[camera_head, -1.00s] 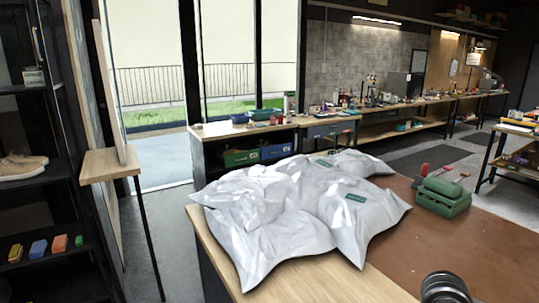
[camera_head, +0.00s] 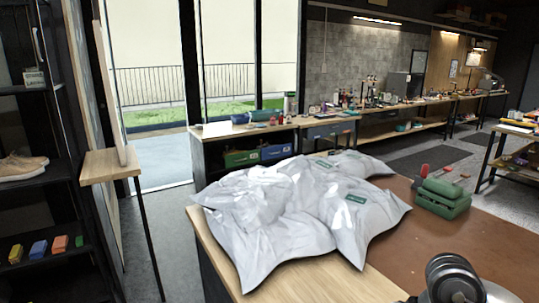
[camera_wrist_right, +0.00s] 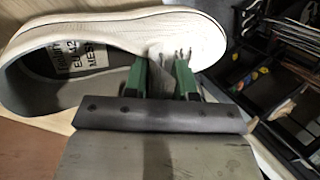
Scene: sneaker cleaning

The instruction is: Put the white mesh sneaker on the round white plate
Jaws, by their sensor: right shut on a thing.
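The white mesh sneaker (camera_wrist_right: 185,32) fills the upper left of the right wrist view, its opening and a printed insole label showing. My right gripper (camera_wrist_right: 162,72) has its two green fingers closed on the upper at the edge of the shoe's opening. In the head view only a dark part of my right arm shows at the bottom right; the fingers are out of frame. A pale shape beside it at the bottom edge is too cut off to identify. My left gripper is not in view. I do not see the round white plate in either view.
Silvery-white bags (camera_head: 290,210) cover the left of the workbench (camera_head: 410,255). A green box (camera_head: 442,198) stands right of them. The brown bench surface in front of it is clear. A dark compartmented tray (camera_wrist_right: 290,115) lies right of the sneaker in the wrist view.

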